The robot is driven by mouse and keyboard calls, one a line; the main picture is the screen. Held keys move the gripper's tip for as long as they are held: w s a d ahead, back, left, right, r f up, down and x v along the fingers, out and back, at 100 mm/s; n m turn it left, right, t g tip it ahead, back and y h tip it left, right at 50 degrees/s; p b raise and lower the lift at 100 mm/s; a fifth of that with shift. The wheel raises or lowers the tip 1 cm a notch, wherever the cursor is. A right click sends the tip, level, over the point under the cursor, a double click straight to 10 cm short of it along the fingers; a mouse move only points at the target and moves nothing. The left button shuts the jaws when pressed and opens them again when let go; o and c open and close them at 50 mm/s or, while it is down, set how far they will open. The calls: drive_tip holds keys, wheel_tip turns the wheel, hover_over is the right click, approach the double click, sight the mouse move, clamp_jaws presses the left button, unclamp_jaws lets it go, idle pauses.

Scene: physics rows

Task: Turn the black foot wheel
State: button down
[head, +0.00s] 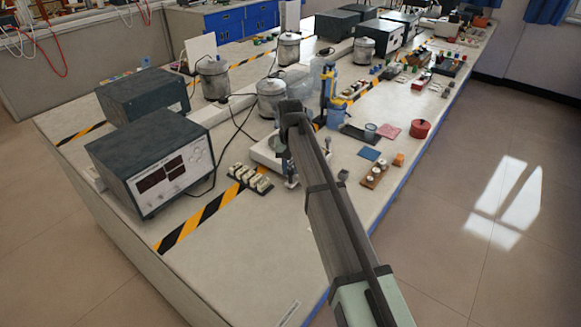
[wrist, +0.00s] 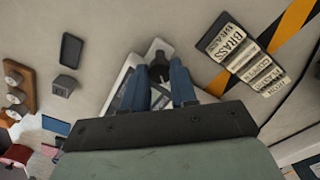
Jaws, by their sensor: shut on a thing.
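A white instrument base (head: 262,152) stands on the bench, partly hidden behind my arm in the head view. It also shows in the wrist view (wrist: 120,88), under my gripper. The black foot wheel (wrist: 159,52) is a dark rounded piece at the base's edge, between the ends of my blue fingers. My gripper (wrist: 160,82) points down and is shut on this wheel, with one finger on each side. The fingers hide part of the wheel. In the head view my arm covers most of this contact, so the wheel cannot be made out there.
A block set with labels such as BRASS (wrist: 240,58) lies beside the base; it also shows in the head view (head: 250,178). A grey box with displays (head: 155,160) stands to the left. A wooden stand with weights (head: 375,174) is to the right. The near bench is mostly clear.

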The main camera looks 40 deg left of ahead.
sight(290, 170)
drive_tip(key=shift+m, duration=0.4)
drive_tip(key=c, duration=0.9)
unclamp_jaws()
wheel_tip(290, 170, up, 14)
drive_tip(key=shift+f, duration=0.1)
idle(0.4)
